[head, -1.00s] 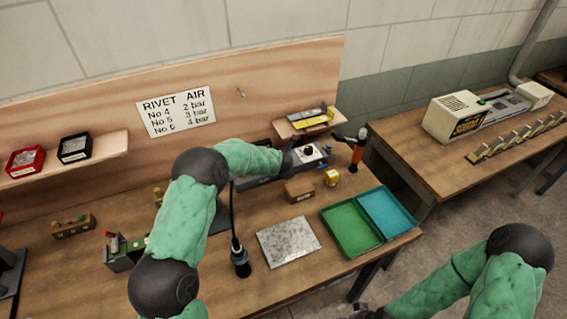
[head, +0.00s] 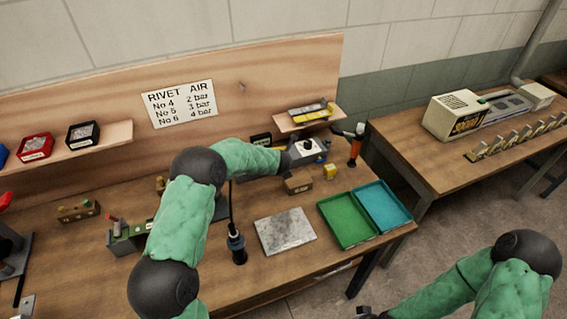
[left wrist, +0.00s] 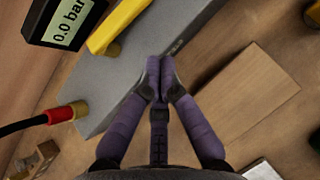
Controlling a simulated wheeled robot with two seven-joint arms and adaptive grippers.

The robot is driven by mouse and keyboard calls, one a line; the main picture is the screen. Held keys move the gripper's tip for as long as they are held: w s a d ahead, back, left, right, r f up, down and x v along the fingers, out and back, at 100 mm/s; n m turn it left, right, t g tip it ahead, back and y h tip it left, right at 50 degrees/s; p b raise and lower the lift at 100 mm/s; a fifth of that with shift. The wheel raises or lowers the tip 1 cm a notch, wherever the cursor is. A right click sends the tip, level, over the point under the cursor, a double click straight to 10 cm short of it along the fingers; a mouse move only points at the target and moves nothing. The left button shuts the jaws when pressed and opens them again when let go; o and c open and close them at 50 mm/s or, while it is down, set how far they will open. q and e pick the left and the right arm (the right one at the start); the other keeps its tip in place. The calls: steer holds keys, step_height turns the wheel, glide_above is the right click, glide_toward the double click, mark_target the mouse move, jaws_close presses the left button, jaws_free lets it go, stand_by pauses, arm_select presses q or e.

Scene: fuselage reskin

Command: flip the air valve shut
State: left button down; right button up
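In the left wrist view, a grey block (left wrist: 130,85) runs diagonally. A yellow lever (left wrist: 118,25) lies along its upper side, roughly parallel to its length. A black gauge (left wrist: 66,20) beside the lever reads 0.0 bar. A red and brass hose fitting (left wrist: 68,113) joins the block's lower end. My left gripper (left wrist: 160,68) has its purple fingertips together, with nothing visible between them, over the block's near edge and apart from the lever. In the head view my left arm hides much of the block. My right gripper (head: 370,314) is barely in view at the bottom edge.
A cardboard box (head: 298,183), a green tray (head: 345,220) and a blue tray (head: 382,207) sit near the bench's right end. A metal sheet (head: 285,231) and a black tool (head: 237,248) lie nearer.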

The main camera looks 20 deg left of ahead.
arm_select(q)
steer(key=d+p+v, duration=0.1)
steer(key=v, duration=0.8)
steer(key=shift+d+r, duration=0.25)
steer(key=shift+d, duration=0.2)
steer(key=shift+w, duration=0.15)
